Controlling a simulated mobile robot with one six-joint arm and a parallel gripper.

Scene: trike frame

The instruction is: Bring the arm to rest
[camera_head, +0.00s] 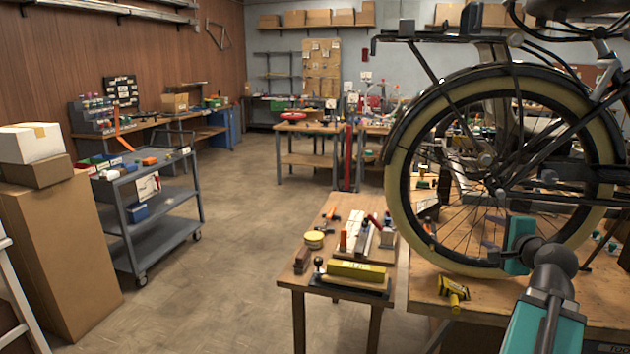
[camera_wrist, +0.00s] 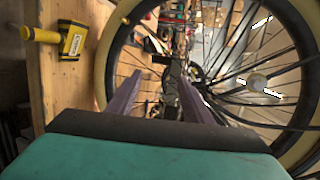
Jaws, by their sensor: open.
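My gripper (camera_head: 490,246) is at the right in the head view, in front of the lower part of a bicycle wheel with a cream tyre (camera_head: 398,190). My teal arm reaches up to it from the bottom right. In the wrist view my gripper (camera_wrist: 160,88) shows two purplish fingers spread apart with nothing held between them. The wheel's spokes and cream tyre (camera_wrist: 104,60) show beyond the fingers. I cannot tell how far the fingertips are from the spokes.
A yellow and black tool (camera_head: 453,292) lies on the wooden bench (camera_head: 425,280) below the wheel, also seen in the wrist view (camera_wrist: 72,40). A small table (camera_head: 300,279) with tools stands to the left. A grey cart (camera_head: 160,240) stands farther left. Floor between is clear.

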